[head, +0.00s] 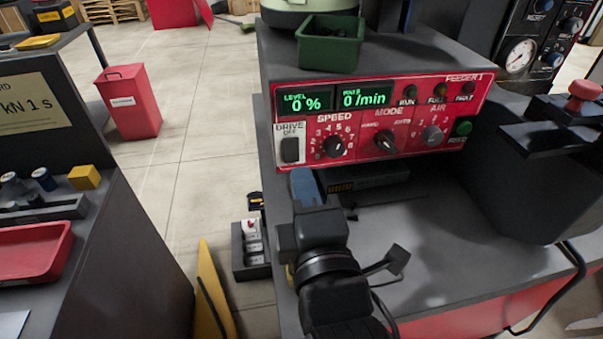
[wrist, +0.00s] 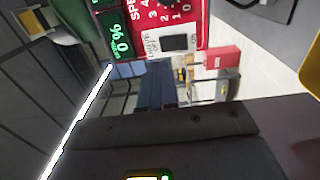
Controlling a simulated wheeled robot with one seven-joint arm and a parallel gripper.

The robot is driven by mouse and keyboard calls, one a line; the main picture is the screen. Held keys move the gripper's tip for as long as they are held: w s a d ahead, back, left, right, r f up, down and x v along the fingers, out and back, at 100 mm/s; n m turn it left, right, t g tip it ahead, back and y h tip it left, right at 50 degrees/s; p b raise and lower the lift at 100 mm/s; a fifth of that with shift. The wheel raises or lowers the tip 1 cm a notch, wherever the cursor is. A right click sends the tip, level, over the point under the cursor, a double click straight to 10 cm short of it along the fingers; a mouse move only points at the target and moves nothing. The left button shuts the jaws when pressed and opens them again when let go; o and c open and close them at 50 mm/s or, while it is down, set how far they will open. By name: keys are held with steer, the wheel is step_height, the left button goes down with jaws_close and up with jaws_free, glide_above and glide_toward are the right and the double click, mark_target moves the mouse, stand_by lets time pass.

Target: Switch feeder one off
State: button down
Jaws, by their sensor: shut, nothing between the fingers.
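Feeder 1's red control panel (head: 375,165) faces me, with two green displays reading level 0 % and 0/min. At its lower left is the black drive switch (head: 290,150) on a white plate; "DRIVE" and "OFF" are legible above it. The switch also shows in the wrist view (wrist: 173,43), where the picture is turned sideways. My gripper (head: 303,178) is shut and empty, its blue fingers just below the switch in the head view. In the wrist view the fingers (wrist: 155,85) lie close to the switch plate; I cannot tell whether they touch it.
The panel also has a speed knob (head: 334,147), a mode knob (head: 386,142), an air knob (head: 432,135) and a green button (head: 463,128). A green bin (head: 330,45) stands on top of the feeder. A red mushroom button (head: 584,92) is at the right. A red waste bin (head: 128,103) stands on the floor.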

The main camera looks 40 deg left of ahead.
steer(key=v, duration=0.7)
steer(key=shift+r+b, duration=0.35)
steer(key=shift+r, duration=0.15)
